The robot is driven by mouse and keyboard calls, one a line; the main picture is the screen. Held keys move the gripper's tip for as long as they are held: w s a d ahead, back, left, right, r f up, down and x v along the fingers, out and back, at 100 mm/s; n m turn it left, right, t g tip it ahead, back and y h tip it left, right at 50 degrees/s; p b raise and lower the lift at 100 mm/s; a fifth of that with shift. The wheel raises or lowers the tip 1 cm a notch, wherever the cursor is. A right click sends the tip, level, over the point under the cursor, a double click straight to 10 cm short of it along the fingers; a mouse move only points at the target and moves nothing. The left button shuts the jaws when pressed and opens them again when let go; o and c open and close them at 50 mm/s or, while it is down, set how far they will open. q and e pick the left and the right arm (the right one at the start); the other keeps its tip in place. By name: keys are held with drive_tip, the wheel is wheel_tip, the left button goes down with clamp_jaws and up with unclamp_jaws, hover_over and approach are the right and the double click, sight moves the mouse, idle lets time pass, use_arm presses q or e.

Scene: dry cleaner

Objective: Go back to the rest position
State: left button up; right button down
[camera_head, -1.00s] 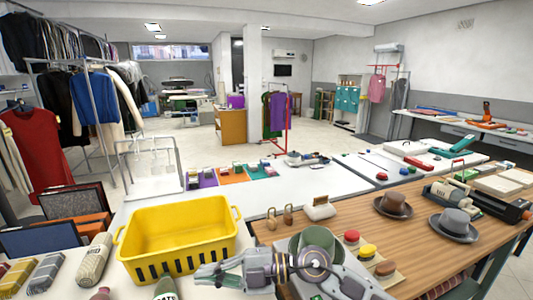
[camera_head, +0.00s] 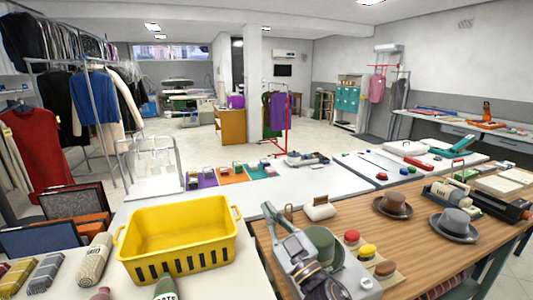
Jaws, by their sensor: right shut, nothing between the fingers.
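My right gripper (camera_head: 281,222) is over the left end of the wooden table, pointing away from me with its fingers shut and empty. It is to the right of the yellow basket (camera_head: 180,253) and apart from it. The basket stands empty on the white table. My right wrist and forearm cover part of a green round object (camera_head: 322,241) on the wooden table. My left gripper is not in view.
On the wooden table (camera_head: 420,228) are a brown hat (camera_head: 393,205), a grey hat (camera_head: 456,224) and a board with red, yellow and brown knobs. Bottles and rolled cloths lie near the basket. Clothes racks stand at the left.

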drive_tip(key=s+d+f+m+g+h, duration=0.2)
drive_tip(key=d+f+m+g+h, duration=0.3)
drive_tip(key=d+f+m+h, duration=0.9)
drive_tip(key=s+d+f+n+g+y, duration=0.15)
drive_tip(key=s+d+f+g, duration=0.3)
drive_tip(key=s+f, duration=0.6)
drive_tip(key=s+d+f+n+g+y, duration=0.1)
drive_tip(key=s+d+f+n+g, duration=0.2)
drive_tip(key=s+f+g, duration=0.55)
drive_tip(key=s+f+t, duration=0.1)
drive_tip(key=s+f, duration=0.1)
drive_tip(key=f, duration=1.6)
drive_tip(key=s+f, duration=0.2)
drive_tip(key=f, duration=1.6)
drive_tip(key=s+d+f, duration=0.3)
drive_tip(key=s+f, duration=0.6)
drive_tip(key=s, duration=0.1)
drive_tip(key=s+d+f+g, duration=0.1)
drive_tip(key=s+d+f, duration=0.2)
drive_tip(key=s+f, duration=0.7)
drive_tip(key=shift+s+d+n+h, duration=0.3)
drive_tip(key=shift+s+n+h, duration=0.05)
drive_tip(key=shift+s+n, duration=0.15)
